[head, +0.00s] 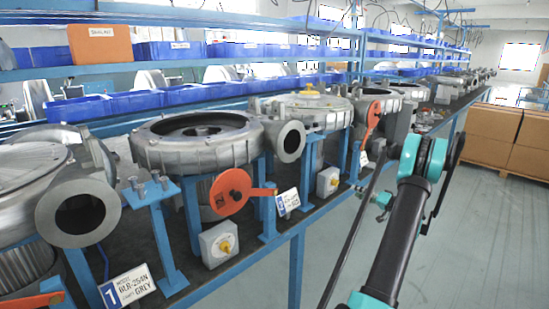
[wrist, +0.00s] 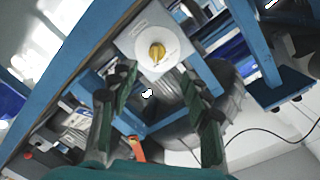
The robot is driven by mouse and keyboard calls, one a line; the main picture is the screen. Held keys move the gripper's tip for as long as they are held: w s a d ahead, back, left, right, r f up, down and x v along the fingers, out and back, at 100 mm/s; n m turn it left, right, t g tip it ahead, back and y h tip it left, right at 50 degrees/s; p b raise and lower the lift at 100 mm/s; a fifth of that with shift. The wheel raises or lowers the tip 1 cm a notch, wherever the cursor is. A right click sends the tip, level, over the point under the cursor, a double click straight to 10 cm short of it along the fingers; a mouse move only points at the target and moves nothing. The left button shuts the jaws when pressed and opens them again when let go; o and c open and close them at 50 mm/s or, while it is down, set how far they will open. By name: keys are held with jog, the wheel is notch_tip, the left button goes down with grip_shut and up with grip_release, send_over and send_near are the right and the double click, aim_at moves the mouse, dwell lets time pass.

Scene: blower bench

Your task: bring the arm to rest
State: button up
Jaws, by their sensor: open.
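My arm (head: 398,245) rises from the bottom right of the head view and bends at a teal and black joint beside the bench. My gripper (wrist: 157,78) shows in the wrist view as two dark green fingers with black pads, spread apart and with nothing held between them. In the head view the gripper is small and partly hidden, near the bench's front edge. A grey switch box with a yellow knob (wrist: 157,53) appears beyond the fingertips in the wrist view; I cannot tell how far away it is.
Blower housings (head: 205,140) line the bench, with blue posts (head: 160,240), an orange round cover (head: 230,191) and a switch box (head: 219,243) along its front. Cardboard boxes (head: 490,135) stand at the back right. The floor (head: 480,240) to the right is clear.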

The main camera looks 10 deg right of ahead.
jog(key=s+a+r+g+h, duration=0.15)
jog(key=s+a, duration=0.25)
jog(key=a, duration=0.5)
jog(key=s+a+r+n+g+h, duration=0.1)
jog(key=s+a+g, duration=0.2)
jog(key=s+a, duration=0.35)
jog(key=s+a+r+g+h, duration=0.1)
jog(key=s+a+r+g, duration=0.15)
jog(key=a, duration=0.75)
jog(key=s+a+f+g+h, duration=0.1)
jog(key=s+f+h, duration=0.1)
jog(key=s, duration=0.7)
jog(key=s+a+f+n+g+h, duration=0.1)
jog(key=s+a+f+h, duration=0.1)
jog(key=s, duration=0.8)
jog(key=s+a+f+n+h, duration=0.1)
jog(key=s+a+f+h, duration=0.1)
jog(key=s, duration=0.7)
jog(key=shift+s+a+f+g+h, duration=0.25)
jog(key=shift+s+g+h, duration=0.05)
jog(key=shift+g+h, duration=0.1)
jog(key=shift+c, duration=0.4)
